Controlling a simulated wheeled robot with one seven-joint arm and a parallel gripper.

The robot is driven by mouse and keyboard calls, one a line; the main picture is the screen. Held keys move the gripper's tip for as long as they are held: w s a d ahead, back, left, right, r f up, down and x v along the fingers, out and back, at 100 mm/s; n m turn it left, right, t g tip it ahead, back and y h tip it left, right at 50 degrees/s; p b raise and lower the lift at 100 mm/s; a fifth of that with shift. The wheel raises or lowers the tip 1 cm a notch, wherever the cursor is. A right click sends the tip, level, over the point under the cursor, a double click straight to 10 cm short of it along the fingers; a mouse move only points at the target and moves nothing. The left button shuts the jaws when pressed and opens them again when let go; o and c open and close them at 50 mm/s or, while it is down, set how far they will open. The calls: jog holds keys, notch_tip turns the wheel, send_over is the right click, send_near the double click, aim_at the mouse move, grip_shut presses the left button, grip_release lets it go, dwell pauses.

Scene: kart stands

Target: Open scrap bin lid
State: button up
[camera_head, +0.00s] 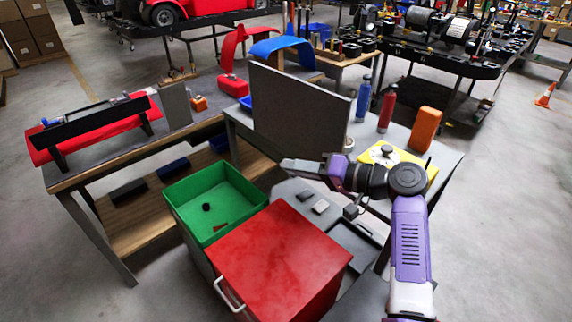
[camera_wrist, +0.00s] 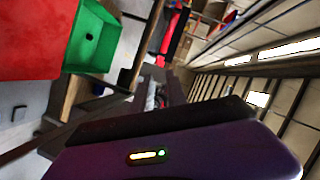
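A red-topped bin (camera_head: 280,262) stands at the bottom centre of the head view. Its flat red lid lies closed on top, and a white handle (camera_head: 229,294) sticks out at its left front edge. The red surface (camera_wrist: 35,40) also shows at the upper left of the wrist view. My gripper (camera_head: 290,165) is raised above and behind the bin, apart from the lid and handle, pointing left.
An open green bin (camera_head: 190,190) with small dark pieces inside adjoins the red one. A wooden-shelved bench (camera_head: 140,205) is at left. Floor at lower left is clear.

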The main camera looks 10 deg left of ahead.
jog(key=shift+x, duration=1.55)
jog(key=shift+c, duration=0.5)
grip_shut()
jog(key=shift+o, duration=0.5)
grip_release()
